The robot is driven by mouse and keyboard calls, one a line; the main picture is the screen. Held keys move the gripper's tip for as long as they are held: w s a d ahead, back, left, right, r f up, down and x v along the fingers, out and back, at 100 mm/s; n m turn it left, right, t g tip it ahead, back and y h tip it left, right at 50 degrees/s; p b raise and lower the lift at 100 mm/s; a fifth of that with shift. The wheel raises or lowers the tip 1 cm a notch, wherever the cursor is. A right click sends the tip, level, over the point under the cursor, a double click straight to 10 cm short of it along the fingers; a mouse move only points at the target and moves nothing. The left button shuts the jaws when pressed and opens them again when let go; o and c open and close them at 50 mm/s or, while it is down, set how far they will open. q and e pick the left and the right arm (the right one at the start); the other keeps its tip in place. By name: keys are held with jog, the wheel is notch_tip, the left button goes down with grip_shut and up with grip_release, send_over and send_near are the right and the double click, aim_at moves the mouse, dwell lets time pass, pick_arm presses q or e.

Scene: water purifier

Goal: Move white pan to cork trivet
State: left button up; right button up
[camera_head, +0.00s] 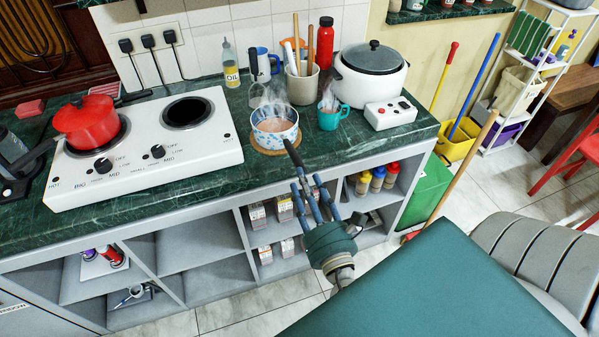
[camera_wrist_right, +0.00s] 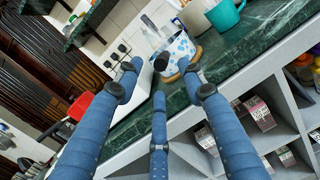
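The white pan (camera_head: 275,129) has a blue pattern and steams, with brownish contents. It sits upright on the round cork trivet (camera_head: 270,149), whose rim shows around its base. Its dark handle (camera_head: 292,152) points toward the counter's front edge and my right gripper (camera_head: 309,188). The right gripper's fingers are spread, just in front of the counter. In the right wrist view the pan (camera_wrist_right: 181,47) and trivet (camera_wrist_right: 173,78) appear beyond the open fingers (camera_wrist_right: 158,80). The handle's near end lies close to the fingertips; I see no finger closed on it. My left gripper is not in view.
A white two-burner hob (camera_head: 145,150) with a red pot (camera_head: 87,122) stands left. A teal steaming mug (camera_head: 332,118), a utensil crock (camera_head: 302,86) and a white cooker (camera_head: 371,75) stand close behind and right. Shelves with small boxes (camera_head: 285,207) lie below the counter.

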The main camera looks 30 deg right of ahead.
jog(key=b+v, duration=0.1)
jog(key=v, duration=0.4)
jog(key=s+f+m+g+y, duration=0.1)
jog(key=s+f+m+g, duration=0.2)
jog(key=f, duration=0.9)
jog(key=s+d+f+m+g, duration=0.1)
jog(key=s+f+m+g, duration=0.2)
jog(key=f, duration=0.9)
jog(key=s+f+m+g+y, duration=0.1)
jog(key=s+f+m+g, duration=0.2)
jog(key=f, duration=0.9)
jog(key=s+a+f+m+g+y, duration=0.1)
jog(key=s+f+m+g, duration=0.3)
jog(key=s+f+m, duration=0.5)
jog(key=s+a+f+m+g+y, duration=0.2)
jog(key=s+a+f+m+g, duration=0.1)
jog(key=s+f+m, duration=0.6)
jog(key=s+f+g, duration=0.1)
jog(key=s+f, duration=0.2)
jog(key=s, duration=0.1)
jog(key=shift+s+a+m, duration=0.2)
jog(key=shift+a+m, duration=0.1)
jog(key=shift+a, duration=0.1)
